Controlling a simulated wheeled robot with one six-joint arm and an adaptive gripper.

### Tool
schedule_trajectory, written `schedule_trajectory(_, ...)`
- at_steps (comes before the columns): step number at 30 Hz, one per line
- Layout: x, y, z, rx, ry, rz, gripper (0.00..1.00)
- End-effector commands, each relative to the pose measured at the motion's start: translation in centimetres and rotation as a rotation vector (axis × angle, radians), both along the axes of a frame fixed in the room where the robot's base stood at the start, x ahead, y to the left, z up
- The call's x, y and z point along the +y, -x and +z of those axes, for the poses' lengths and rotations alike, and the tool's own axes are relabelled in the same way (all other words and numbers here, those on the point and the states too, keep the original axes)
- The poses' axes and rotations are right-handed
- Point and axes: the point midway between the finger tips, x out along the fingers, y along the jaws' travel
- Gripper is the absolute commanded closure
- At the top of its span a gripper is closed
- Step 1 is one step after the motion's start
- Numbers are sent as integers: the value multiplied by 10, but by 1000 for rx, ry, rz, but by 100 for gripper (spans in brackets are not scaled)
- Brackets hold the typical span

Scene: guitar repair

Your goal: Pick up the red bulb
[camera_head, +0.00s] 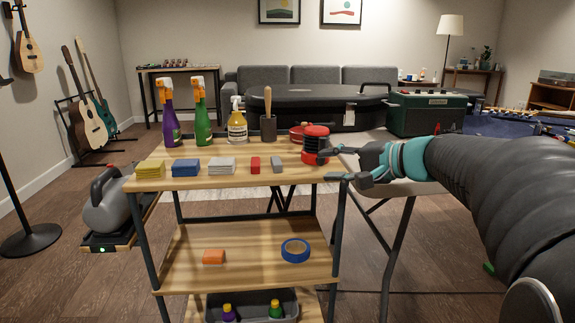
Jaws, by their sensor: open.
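A rounded red object with a dark ribbed middle (316,131), which looks like the red bulb, stands upright at the right end of the cart's wooden top. My gripper (330,165) comes in from the right with its fingers apart and nothing between them. The far finger overlaps the lower right side of the red object in the picture. The near finger is by the cart's front right corner. I cannot tell whether the far finger touches the object.
Coloured blocks line the front edge.

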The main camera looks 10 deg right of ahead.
Motion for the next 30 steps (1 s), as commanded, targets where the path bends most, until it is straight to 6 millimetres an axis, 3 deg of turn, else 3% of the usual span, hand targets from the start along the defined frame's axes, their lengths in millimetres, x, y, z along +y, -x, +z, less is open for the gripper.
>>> schedule_trajectory(3,-37,-34,13,-77,-135,-57,59)
schedule_trajectory(6,-58,-49,25,-129,-209,-87,59)
schedule_trajectory(10,-71,-60,34,-165,-254,-105,59)
schedule_trajectory(24,-24,-115,36,-170,-261,-105,59)
schedule_trajectory(30,-17,-124,36,-169,-261,-107,59)
